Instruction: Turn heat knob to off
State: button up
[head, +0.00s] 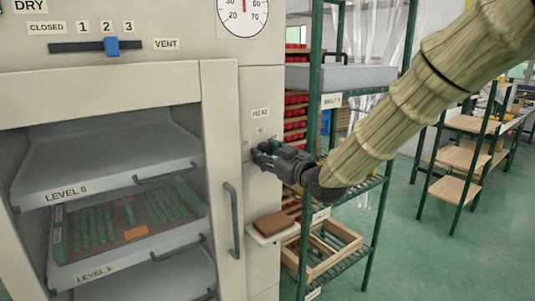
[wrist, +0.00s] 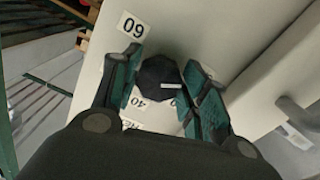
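The heat knob (wrist: 158,78) is a dark, many-sided knob with a short white pointer mark, on the cabinet's pale side panel. In the wrist view the mark points to the right, away from the "60" label (wrist: 131,25) and the "40" label (wrist: 137,104). My gripper (wrist: 160,80) has its green-padded fingers drawn in on both sides of the knob, seemingly touching it. In the head view my gripper (head: 268,150) is at the panel and hides the knob. Another label below the knob is partly covered by my gripper, so I cannot read it.
The drying cabinet (head: 222,110) has a door handle (head: 233,222), trays inside and a vent slider (head: 112,46) above. A small shelf with a brown block (head: 275,223) sits below my gripper. A green rack (head: 375,225) with a wooden crate stands close behind. Open floor lies right.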

jog(key=shift+o, duration=1.3)
jog(key=shift+d, duration=0.1)
jog(key=v, duration=1.2)
jog(key=s+d+f+m+g+h+p, duration=0.2)
jog(key=s+f, duration=0.1)
jog(key=f, duration=0.8)
jog(key=s+d+f+m+g+h+p, duration=0.1)
jog(key=s+d+f+m+g+h, duration=0.15)
jog(key=f, duration=0.85)
jog(key=s+d+f+m+g+h+p, duration=0.1)
jog(key=s+d+f+m+h+p, duration=0.15)
jog(key=f, duration=0.85)
jog(key=s+d+f+m+g+h+p, duration=0.1)
jog(key=s+d+f+g, duration=0.2)
jog(key=s+f, duration=0.3)
jog(key=s+d+f+m+g+h+p, duration=0.1)
jog(key=s+f, duration=0.6)
jog(key=s, duration=1)
jog(key=s+d+f+m+g+h+p, duration=0.1)
jog(key=s+d+f+g+p, duration=0.1)
jog(key=s+d+f+g, duration=0.2)
jog(key=s+f+g, duration=0.1)
jog(key=s+f, duration=0.2)
jog(key=s, duration=0.4)
jog(key=shift+d+m+h, duration=0.3)
jog(key=shift+m, duration=0.1)
